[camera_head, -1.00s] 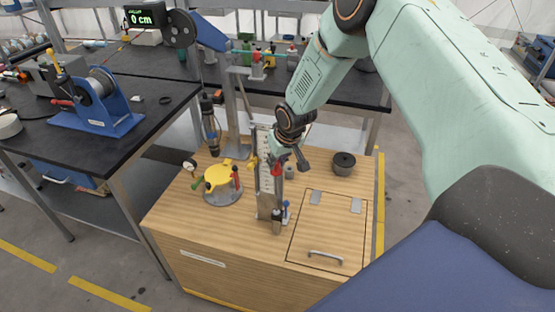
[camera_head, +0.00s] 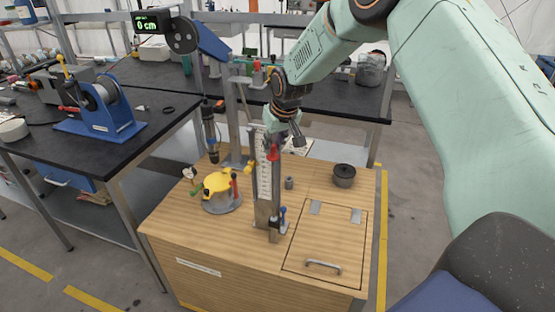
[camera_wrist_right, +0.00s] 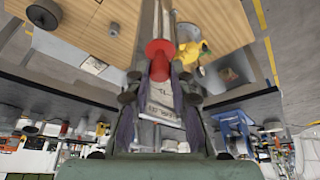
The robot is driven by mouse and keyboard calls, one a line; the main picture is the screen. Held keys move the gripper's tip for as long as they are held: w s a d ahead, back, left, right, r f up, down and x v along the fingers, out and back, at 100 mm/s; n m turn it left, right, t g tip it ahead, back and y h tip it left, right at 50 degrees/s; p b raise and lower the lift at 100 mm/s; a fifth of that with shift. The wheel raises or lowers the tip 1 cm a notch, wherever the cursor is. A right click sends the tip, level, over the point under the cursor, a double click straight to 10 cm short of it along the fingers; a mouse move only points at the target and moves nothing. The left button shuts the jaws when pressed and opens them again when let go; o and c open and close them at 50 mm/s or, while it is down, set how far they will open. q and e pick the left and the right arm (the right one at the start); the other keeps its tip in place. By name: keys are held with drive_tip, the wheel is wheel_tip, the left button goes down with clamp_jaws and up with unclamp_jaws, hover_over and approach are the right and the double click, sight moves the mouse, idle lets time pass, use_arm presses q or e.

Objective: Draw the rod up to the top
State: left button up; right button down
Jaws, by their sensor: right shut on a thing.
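An upright metal column with a white scale plate (camera_head: 264,178) stands on the wooden cabinet. A red knob (camera_head: 272,153), seemingly the rod's handle, is near the column's upper part. It also shows in the wrist view as a red flanged piece (camera_wrist_right: 158,48) between my fingers. My right gripper (camera_head: 287,140) is shut on this red handle from above right. Its fingers (camera_wrist_right: 160,72) hide part of the handle, and the rod itself is mostly hidden. My left gripper is not in view.
A yellow-topped round device (camera_head: 217,182) stands left of the column, a dark round pot (camera_head: 344,175) to the right, and a small grey cylinder (camera_head: 289,183) close by. The cabinet (camera_head: 200,245) has a hatch (camera_head: 325,235). A display (camera_head: 150,22) reads 0 cm.

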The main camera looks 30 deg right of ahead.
wheel_tip(320, 180, up, 3)
drive_tip(key=shift+w+r+p, duration=0.1)
drive_tip(key=shift+p, duration=0.65)
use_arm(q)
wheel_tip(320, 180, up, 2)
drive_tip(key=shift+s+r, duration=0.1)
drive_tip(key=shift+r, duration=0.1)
use_arm(e)
drive_tip(key=shift+w+d, duration=0.1)
drive_tip(key=c, duration=1.6)
unclamp_jaws()
drive_tip(key=shift+c, duration=0.2)
drive_tip(key=o, duration=0.5)
drive_tip(key=shift+w+f, duration=0.1)
drive_tip(key=shift+f, duration=0.1)
drive_tip(key=shift+c, duration=0.2)
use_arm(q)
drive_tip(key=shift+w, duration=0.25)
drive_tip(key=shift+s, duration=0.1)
use_arm(e)
drive_tip(key=shift+s, duration=0.25)
